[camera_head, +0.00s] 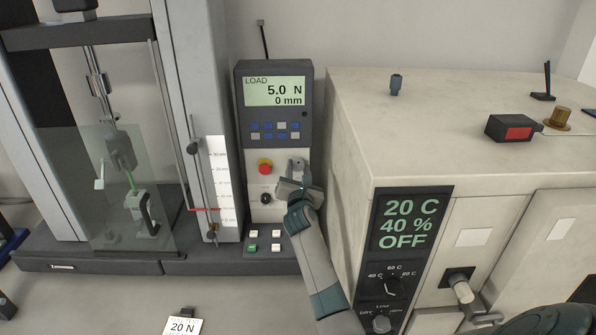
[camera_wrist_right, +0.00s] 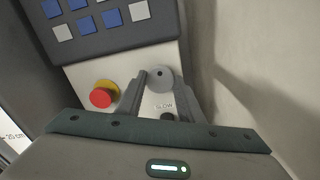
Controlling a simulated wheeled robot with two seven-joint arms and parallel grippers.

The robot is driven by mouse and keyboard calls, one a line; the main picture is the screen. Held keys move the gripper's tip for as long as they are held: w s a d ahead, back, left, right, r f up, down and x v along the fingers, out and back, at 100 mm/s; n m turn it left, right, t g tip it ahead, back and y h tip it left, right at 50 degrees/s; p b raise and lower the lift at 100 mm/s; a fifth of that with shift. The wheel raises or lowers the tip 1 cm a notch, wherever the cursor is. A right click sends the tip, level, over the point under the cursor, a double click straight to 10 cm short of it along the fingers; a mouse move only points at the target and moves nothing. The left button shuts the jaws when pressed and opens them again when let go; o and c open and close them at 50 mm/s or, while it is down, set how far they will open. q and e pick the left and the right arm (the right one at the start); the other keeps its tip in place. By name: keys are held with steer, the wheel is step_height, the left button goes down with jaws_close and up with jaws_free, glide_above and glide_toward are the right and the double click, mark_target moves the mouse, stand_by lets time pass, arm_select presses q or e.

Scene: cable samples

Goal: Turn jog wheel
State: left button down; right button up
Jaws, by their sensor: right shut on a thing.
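The jog wheel (camera_head: 298,162) is a small grey disc on the light lower panel of the control box, right of the red emergency button (camera_head: 265,166). In the right wrist view the jog wheel (camera_wrist_right: 160,77) shows its round face with a dark dot near the top. My right gripper (camera_head: 298,174) reaches up to it from below. In the right wrist view the fingers of my right gripper (camera_wrist_right: 161,88) stand at both sides of the wheel, shut on it. My left gripper is not in view.
The display (camera_head: 276,91) reads LOAD 5.0 N, 0 mm. A black knob (camera_head: 266,198) and several small buttons sit below the red button. A test frame with a clear shield (camera_head: 110,190) stands left. A beige chamber (camera_head: 350,180) stands close on the right.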

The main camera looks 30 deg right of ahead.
steer(key=m+b, duration=0.1)
steer(key=m, duration=0.5)
steer(key=shift+f, duration=0.15)
steer(key=m+b, duration=0.2)
steer(key=m, duration=0.4)
stand_by(0.4)
steer(key=o, duration=1.1)
steer(key=shift+c, duration=0.2)
steer(key=shift+s, duration=0.2)
steer(key=b+v, duration=0.5)
steer(key=v, duration=1.2)
steer(key=shift+a, duration=0.2)
